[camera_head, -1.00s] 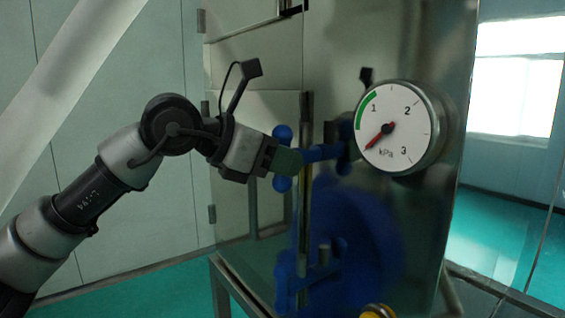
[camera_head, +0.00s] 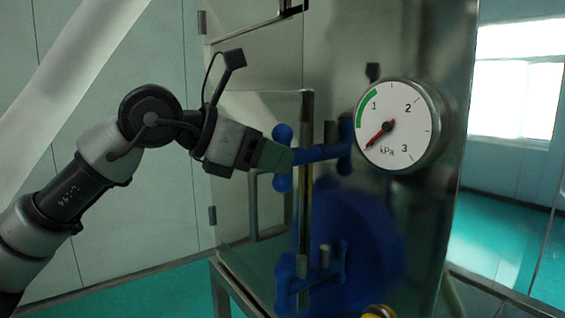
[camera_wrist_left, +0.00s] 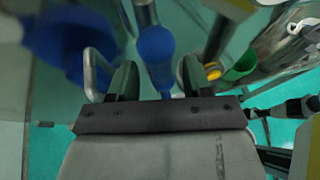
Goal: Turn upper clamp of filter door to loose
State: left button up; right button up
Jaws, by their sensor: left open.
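The upper clamp (camera_head: 322,153) is a blue bar with rounded knobs at its ends, set across the vertical edge rod of the steel filter door. My left gripper (camera_head: 278,157) comes in from the left, with its green fingertips at the clamp's left end, between the upper and lower knobs. In the left wrist view its two green fingers (camera_wrist_left: 158,82) are apart, with a blue knobbed end of the clamp (camera_wrist_left: 155,48) showing between and beyond them. Contact cannot be told. My right gripper is not in view.
A round pressure gauge (camera_head: 395,125) sits right of the upper clamp. A lower blue clamp (camera_head: 312,276) is below, near a large dark-blue round shape (camera_head: 358,240) on the shiny steel. A bent metal handle (camera_wrist_left: 95,75) is close to the left finger in the left wrist view.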

pick_arm(q)
jog(key=b+v, duration=0.1)
jog(key=v, duration=0.7)
jog(key=shift+a+b, duration=0.2)
jog(key=shift+b, duration=0.1)
jog(key=shift+s+r, duration=0.1)
